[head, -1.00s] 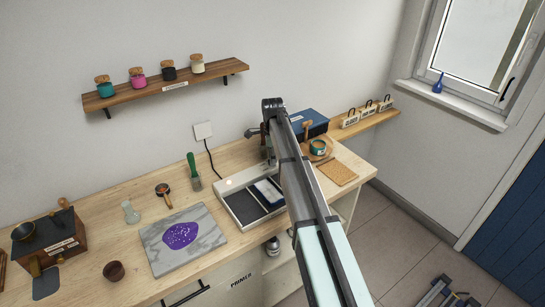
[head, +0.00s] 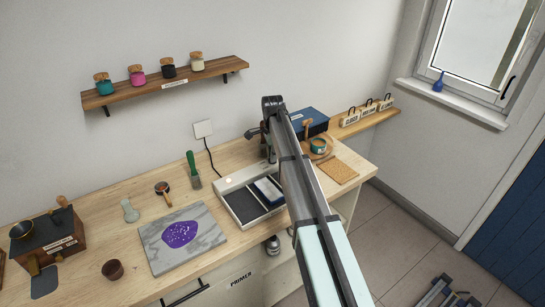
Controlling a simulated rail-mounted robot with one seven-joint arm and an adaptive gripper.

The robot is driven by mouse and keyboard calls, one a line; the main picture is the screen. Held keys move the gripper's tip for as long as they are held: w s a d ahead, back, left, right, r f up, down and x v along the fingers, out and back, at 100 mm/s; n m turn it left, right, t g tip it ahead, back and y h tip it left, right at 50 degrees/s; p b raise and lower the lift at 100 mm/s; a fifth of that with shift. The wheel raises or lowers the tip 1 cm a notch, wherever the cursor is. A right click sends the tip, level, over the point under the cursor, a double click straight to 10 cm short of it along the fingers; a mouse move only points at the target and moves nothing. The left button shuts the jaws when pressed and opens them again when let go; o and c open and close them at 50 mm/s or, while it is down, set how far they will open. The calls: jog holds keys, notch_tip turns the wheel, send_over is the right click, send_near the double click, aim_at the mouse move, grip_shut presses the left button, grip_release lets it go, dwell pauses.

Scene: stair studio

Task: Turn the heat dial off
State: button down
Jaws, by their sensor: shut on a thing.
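My gripper (head: 266,150) is at the far end of my arm, low over the back right of the workbench. It is by the back edge of the white tray-like unit (head: 222,187), which has a small light at its back left corner. My arm covers most of the gripper, and its fingertips are hidden. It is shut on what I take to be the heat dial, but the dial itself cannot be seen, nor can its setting. A dark part of my wrist sticks out to the left.
A green-handled brush (head: 192,169) and marble slab (head: 156,262) are left of the unit. A blue box (head: 311,120), teal tin (head: 318,146) and cork mat (head: 338,172) are right of my arm. A jar shelf (head: 215,78) hangs above. A black cable drops from the socket (head: 203,129).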

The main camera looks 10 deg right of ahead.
jog(key=n+b, duration=0.1)
jog(key=n, duration=0.3)
jog(key=shift+f+n, duration=0.1)
jog(key=shift+n, duration=0.2)
jog(key=n+b, duration=0.1)
jog(key=n, duration=0.3)
jog(key=shift+n, duration=0.4)
jog(key=c, duration=1.2)
grip_release()
notch_tip(320, 180, up, 12)
jog(key=shift+r, duration=0.1)
